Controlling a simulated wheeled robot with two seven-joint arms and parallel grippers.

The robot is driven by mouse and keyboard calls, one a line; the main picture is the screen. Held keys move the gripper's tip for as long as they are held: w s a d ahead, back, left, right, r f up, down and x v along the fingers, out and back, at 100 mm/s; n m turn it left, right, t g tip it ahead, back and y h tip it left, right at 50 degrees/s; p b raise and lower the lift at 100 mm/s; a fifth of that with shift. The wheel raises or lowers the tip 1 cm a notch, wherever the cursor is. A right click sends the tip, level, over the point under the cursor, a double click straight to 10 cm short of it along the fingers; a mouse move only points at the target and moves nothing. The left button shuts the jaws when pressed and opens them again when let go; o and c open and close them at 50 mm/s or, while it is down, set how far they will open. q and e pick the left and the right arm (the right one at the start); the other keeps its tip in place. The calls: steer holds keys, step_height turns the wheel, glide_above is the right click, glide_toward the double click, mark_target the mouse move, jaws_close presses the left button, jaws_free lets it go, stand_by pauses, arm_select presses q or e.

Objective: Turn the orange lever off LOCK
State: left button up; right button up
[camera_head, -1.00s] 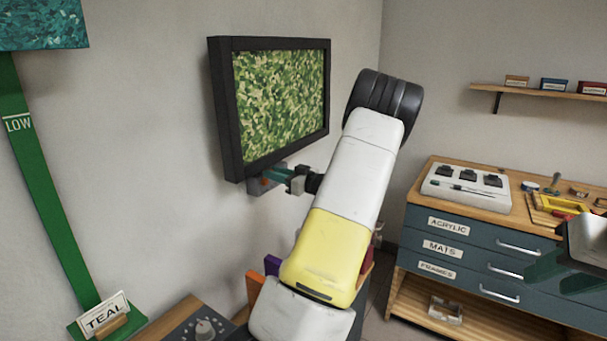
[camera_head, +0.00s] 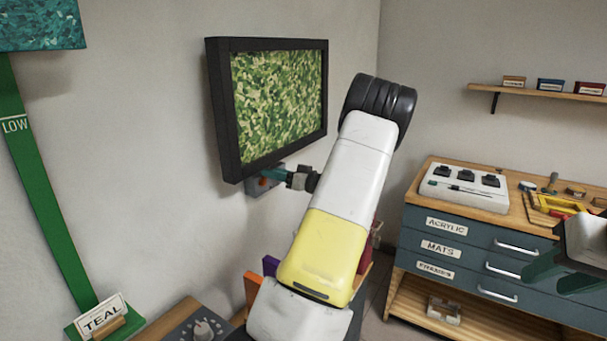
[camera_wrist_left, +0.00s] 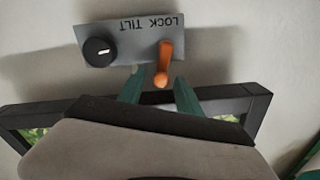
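The orange lever (camera_wrist_left: 164,64) sits on a small grey panel marked LOCK and TILT, upside down in the left wrist view, on the side of the word LOCK. In the head view the panel (camera_head: 252,187) is under the framed picture, and only a bit of orange shows. My left gripper (camera_wrist_left: 160,82) is open, its teal fingers apart on either side of the lever's free end, with gaps visible. In the head view the left gripper (camera_head: 272,174) is at the panel, partly hidden by its wrist. My right gripper (camera_head: 555,272) is at the right edge, seemingly empty, fingers apart.
A black round knob (camera_wrist_left: 98,51) sits beside the lever on the panel. The dark-framed green picture (camera_head: 226,120) hangs just above. A drawer cabinet (camera_head: 450,240) with tools on top stands at right, behind my right gripper. A dial box (camera_head: 200,328) is at lower left.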

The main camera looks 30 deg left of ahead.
arm_select(q)
steer(key=d, duration=0.7)
steer(key=shift+s+d, duration=0.35)
steer(key=shift+d, duration=0.05)
stand_by(0.3)
